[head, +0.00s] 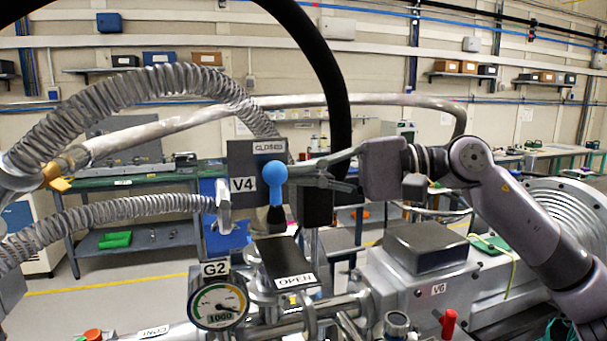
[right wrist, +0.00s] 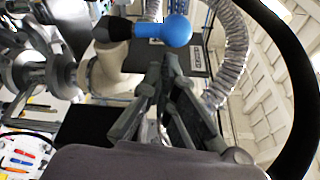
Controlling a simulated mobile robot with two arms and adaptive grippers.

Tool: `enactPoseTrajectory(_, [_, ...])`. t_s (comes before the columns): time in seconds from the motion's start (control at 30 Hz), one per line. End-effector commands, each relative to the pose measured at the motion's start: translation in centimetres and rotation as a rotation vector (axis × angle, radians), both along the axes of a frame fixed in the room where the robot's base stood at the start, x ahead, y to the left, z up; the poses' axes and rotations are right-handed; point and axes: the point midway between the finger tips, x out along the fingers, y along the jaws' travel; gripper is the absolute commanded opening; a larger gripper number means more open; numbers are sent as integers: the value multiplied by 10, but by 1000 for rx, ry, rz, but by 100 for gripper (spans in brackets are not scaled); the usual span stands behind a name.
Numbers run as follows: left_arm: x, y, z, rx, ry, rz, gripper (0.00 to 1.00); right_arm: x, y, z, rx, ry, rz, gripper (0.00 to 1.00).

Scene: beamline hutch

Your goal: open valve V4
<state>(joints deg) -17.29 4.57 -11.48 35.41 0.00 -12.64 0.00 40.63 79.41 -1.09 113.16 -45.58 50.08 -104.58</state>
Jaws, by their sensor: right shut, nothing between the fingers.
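Valve V4 has a dark plate with a V4 label (head: 243,185) and a CLOSED label (head: 269,147). Its blue lever handle (head: 273,190), topped by a ball, stands upright in front of that plate, just below the CLOSED label. A dark plate with an OPEN label (head: 295,281) lies lower, towards me. My right gripper (head: 297,172) reaches in from the right, its tips close beside the blue ball. In the right wrist view the fingers (right wrist: 168,64) are shut and empty, just short of the blue handle (right wrist: 160,30). Contact is unclear. My left gripper is out of view.
Ribbed metal hoses (head: 130,90) run on the left. Gauge G2 (head: 218,305) stands low in front of the valve. The V6 block (head: 415,290) and a red knob (head: 449,322) lie below my right arm. A thick black hose (head: 325,70) arches overhead.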

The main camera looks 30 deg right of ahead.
Motion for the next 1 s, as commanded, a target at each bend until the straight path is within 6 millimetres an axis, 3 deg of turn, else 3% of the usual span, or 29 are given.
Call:
enactPoseTrajectory(0.77, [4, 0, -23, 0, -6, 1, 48, -9, 3, 1, -36, -139, 2, 0])
enactPoseTrajectory(1.0, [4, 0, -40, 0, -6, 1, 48, -15, 4, 1, -57, -232, 2, 0])
